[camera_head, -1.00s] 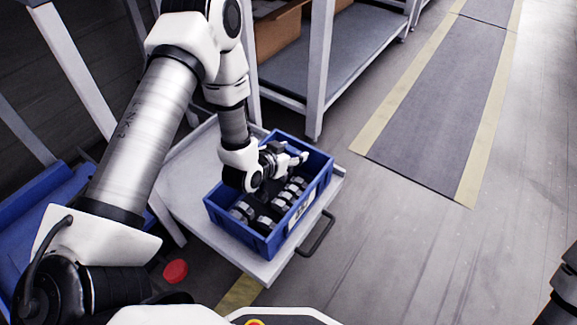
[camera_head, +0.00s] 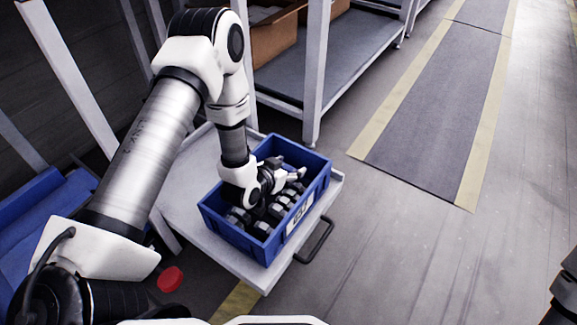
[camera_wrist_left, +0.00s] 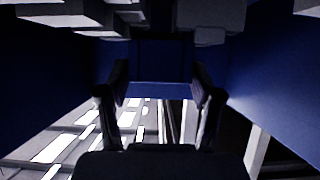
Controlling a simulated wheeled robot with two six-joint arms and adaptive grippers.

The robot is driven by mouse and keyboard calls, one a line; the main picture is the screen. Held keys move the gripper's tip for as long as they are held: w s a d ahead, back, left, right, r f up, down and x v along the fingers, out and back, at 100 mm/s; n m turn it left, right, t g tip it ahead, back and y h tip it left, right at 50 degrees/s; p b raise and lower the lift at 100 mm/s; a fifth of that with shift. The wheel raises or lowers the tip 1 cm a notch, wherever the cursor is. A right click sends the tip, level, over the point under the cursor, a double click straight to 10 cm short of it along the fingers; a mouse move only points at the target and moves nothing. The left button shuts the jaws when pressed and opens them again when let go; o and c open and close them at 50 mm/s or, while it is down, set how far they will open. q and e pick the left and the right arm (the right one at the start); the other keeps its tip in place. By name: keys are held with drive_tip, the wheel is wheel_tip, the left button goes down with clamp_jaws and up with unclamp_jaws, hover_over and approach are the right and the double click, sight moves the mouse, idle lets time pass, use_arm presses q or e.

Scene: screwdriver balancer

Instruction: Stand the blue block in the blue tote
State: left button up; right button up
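The blue tote (camera_head: 232,236) stands on a light grey cart at the centre of the head view. My left gripper (camera_head: 293,174) reaches down into it, its fingers pointing right. In the left wrist view, the blue block (camera_wrist_left: 161,62) sits between the two fingers of my left gripper (camera_wrist_left: 160,85), which appear to touch its sides. The picture is dark, and the block blends with the tote walls (camera_wrist_left: 275,85). In the head view the block cannot be made out.
Several dark and silver parts (camera_head: 278,211) fill the near side of the tote; they also show at the top of the wrist view. The cart (camera_head: 185,183) has a handle (camera_head: 316,240). A shelf (camera_head: 313,75) with cardboard boxes stands behind. The floor at right is clear.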

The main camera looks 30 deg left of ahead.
use_arm(q)
drive_tip(key=shift+r, duration=0.1)
drive_tip(key=shift+r+p, duration=0.3)
drive_tip(key=shift+r, duration=0.1)
drive_tip(key=shift+p+v, duration=2)
drive_tip(key=shift+v, duration=1.8)
drive_tip(key=shift+r, duration=0.1)
